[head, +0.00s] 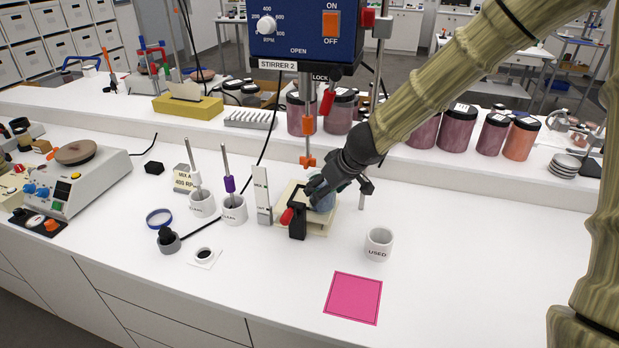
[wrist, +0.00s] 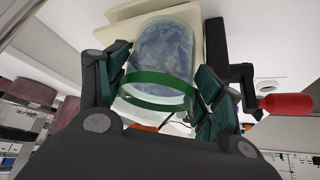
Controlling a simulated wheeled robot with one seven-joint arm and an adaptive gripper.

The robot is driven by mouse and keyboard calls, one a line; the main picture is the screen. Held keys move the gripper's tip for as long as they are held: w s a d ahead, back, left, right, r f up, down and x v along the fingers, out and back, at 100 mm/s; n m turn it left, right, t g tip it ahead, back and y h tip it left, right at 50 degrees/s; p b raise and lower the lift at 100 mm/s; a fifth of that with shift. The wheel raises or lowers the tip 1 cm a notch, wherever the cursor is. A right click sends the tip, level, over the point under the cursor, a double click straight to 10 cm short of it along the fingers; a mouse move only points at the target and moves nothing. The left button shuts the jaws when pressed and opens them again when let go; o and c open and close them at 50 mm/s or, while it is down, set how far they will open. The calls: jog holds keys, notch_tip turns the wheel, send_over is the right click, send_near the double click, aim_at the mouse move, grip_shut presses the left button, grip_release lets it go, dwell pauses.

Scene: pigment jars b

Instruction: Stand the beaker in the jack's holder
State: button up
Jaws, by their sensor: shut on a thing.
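The beaker (wrist: 160,55) is clear, with bluish contents and a green band. My gripper (wrist: 163,88) is shut around it, one finger on each side, in the wrist view. In the head view my gripper (head: 322,192) hides most of the beaker (head: 323,203), which is over the cream jack (head: 318,226). The jack's black crank has a red handle (head: 287,216), also in the wrist view (wrist: 287,104). The holder is mostly hidden behind my gripper and the beaker. I cannot tell whether the beaker's base touches it.
Stirrer 2 (head: 306,30) hangs above the jack, its orange shaft end (head: 307,161) close over my gripper. A white upright scale (head: 262,195) stands left of the jack. The USED cup (head: 379,244) and a pink mat (head: 353,298) are to the right.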

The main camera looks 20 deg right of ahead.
jog(key=shift+w+a+p, duration=0.2)
jog(key=shift+w+a, duration=0.1)
jog(key=shift+w, duration=0.6)
jog(key=shift+w+a+p, duration=0.2)
jog(key=shift+w+a, duration=0.1)
jog(key=shift+w, duration=0.55)
jog(key=w, duration=0.1)
jog(key=w+a+f, duration=0.1)
jog(key=w, duration=0.1)
jog(key=shift+a, duration=0.1)
jog(key=shift+s+f, duration=0.1)
jog(key=shift+s, duration=0.05)
jog(key=shift+f, duration=0.1)
jog(key=o, duration=1.3)
jog(key=shift+f, duration=0.1)
jog(key=shift+r, duration=0.4)
jog(key=p+v, duration=0.6)
jog(key=v, duration=0.5)
jog(key=shift+s+r, duration=0.2)
jog(key=shift+r, duration=0.05)
